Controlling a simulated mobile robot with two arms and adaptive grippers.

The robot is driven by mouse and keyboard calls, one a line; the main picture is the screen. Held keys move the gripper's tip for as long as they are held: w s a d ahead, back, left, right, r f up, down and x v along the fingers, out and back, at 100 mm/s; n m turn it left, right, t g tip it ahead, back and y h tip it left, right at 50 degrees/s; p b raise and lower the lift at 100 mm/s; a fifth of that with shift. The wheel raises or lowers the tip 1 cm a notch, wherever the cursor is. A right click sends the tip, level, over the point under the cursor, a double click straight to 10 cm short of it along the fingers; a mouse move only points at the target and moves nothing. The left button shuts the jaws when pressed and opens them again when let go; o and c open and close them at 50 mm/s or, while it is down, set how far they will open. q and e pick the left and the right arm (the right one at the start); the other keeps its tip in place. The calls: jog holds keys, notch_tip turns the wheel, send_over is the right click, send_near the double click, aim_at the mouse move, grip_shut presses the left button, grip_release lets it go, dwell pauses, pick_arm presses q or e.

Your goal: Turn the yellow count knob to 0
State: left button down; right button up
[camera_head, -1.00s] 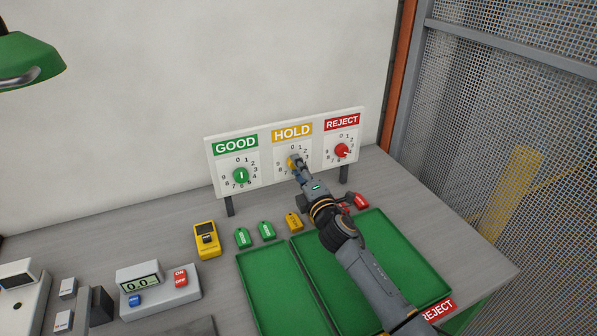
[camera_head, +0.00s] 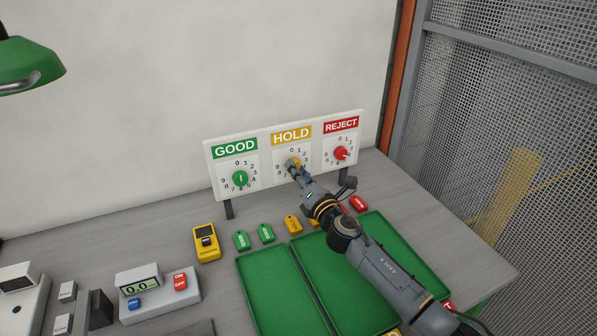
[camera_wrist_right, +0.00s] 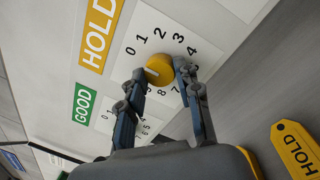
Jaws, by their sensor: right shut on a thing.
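The yellow count knob (camera_head: 292,163) sits on the dial under the HOLD sign (camera_head: 291,135), on the upright white board. In the right wrist view the knob (camera_wrist_right: 159,69) is round, with a short pale mark on its face. My right gripper (camera_head: 294,167) is at the knob, its two fingers (camera_wrist_right: 160,73) on opposite sides of it and shut on it. The dial's digits, 0 (camera_wrist_right: 130,51) among them, ring the knob. I cannot tell for certain which digit the mark points to. My left gripper is not in view.
A green knob (camera_head: 240,178) is to the left on the board and a red knob (camera_head: 341,153) to the right. Green trays (camera_head: 272,290), several coloured tags and a yellow device (camera_head: 206,242) lie on the grey table below.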

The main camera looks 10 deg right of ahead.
jog(key=shift+f, duration=0.15)
jog(key=o, duration=1.1)
jog(key=shift+o, duration=0.2)
jog(key=r+v, duration=0.1)
jog(key=v, duration=1.1)
jog(key=shift+f, duration=0.45)
jog(key=shift+r, duration=0.1)
